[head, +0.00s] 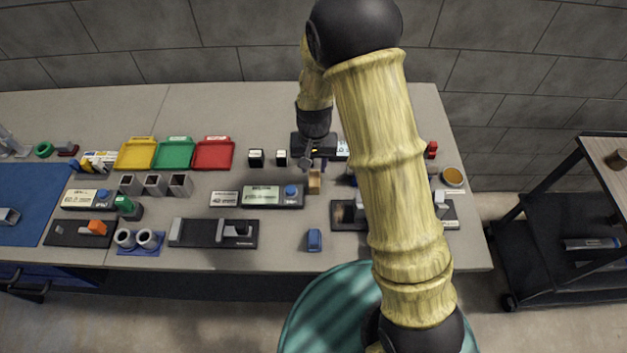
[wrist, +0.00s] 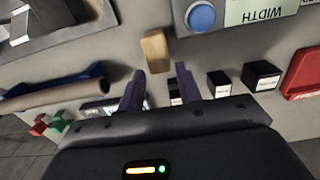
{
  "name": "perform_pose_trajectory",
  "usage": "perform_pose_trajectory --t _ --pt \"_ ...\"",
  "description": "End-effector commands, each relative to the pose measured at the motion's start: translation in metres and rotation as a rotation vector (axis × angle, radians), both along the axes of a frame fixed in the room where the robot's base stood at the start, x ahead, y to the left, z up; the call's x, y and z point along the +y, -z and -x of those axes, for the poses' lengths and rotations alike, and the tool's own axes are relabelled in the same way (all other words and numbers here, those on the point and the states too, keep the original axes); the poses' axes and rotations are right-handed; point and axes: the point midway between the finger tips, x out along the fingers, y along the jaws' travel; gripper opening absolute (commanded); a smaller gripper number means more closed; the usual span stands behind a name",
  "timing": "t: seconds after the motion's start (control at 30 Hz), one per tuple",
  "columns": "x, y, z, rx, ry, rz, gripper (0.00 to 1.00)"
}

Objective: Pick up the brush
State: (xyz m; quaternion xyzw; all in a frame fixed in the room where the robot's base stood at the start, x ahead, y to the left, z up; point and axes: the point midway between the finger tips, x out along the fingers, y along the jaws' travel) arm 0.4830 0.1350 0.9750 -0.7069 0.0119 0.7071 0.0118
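No bristles show clearly, so I cannot tell for certain which thing is the brush. A small tan wooden block (head: 314,181) sits on the bench just in front of my gripper (head: 316,163). In the wrist view the block (wrist: 155,50) lies beyond the fingertips, nearer the left finger. A brown rod (wrist: 58,88) rests across blue supports at the left of the wrist view; my arm mostly hides that area in the head view. My gripper (wrist: 163,82) is open, its two dark purple fingers apart with nothing held between them.
A device with a blue button (head: 290,191) stands left of the block. Small black boxes (head: 256,158) and a red tray (head: 212,154) are farther left. A blue block (head: 314,240) lies near the front edge. An orange-topped round container (head: 453,176) is at the right end.

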Motion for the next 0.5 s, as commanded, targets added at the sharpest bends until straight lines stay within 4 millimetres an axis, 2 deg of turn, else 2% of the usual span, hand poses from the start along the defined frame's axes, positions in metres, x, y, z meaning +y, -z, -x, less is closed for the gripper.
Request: perform_pose_trajectory --t 0.27,0.5 --pt "-0.001 0.004 0.002 0.002 0.001 0.0 0.35" --pt "-0.002 0.033 0.012 0.005 0.001 0.001 0.35"
